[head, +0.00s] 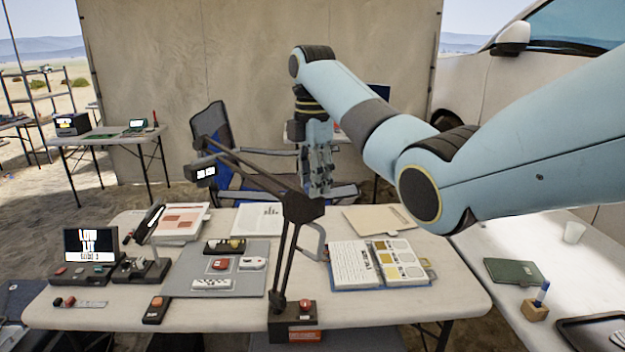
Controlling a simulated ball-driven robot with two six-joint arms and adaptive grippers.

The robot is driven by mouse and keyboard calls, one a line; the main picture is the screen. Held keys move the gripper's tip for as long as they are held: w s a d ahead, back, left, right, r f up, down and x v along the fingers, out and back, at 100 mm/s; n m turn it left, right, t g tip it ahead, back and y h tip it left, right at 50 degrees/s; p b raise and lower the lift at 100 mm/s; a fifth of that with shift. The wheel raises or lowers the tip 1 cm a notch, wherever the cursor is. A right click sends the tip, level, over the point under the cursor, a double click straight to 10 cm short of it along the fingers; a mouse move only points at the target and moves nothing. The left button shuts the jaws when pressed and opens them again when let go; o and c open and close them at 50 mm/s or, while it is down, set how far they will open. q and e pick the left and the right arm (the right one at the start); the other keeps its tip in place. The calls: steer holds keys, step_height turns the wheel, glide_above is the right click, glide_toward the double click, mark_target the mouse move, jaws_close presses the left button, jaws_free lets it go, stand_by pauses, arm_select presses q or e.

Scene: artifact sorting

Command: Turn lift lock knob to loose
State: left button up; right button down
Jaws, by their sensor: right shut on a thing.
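A dark jointed stand (285,245) rises from a base at the table's front edge, with a small display head at the end of its upper arm. Its black elbow joint (303,207) is in the middle of the view. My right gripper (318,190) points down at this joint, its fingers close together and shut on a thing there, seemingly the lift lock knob. The fingers and joint hide the knob, so its setting cannot be read. A red knob (305,305) sits on the stand's base, well below the gripper. My left gripper is not in view.
The white table (450,290) holds an open notebook (350,265), a folder (380,219), a grey mat (180,280) with small devices and a small screen (91,244). A blue chair (213,135) stands behind. A side table (585,245) is at right.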

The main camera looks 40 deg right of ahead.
steer(key=c, duration=0.9)
jaws_free()
steer(key=shift+c, duration=0.2)
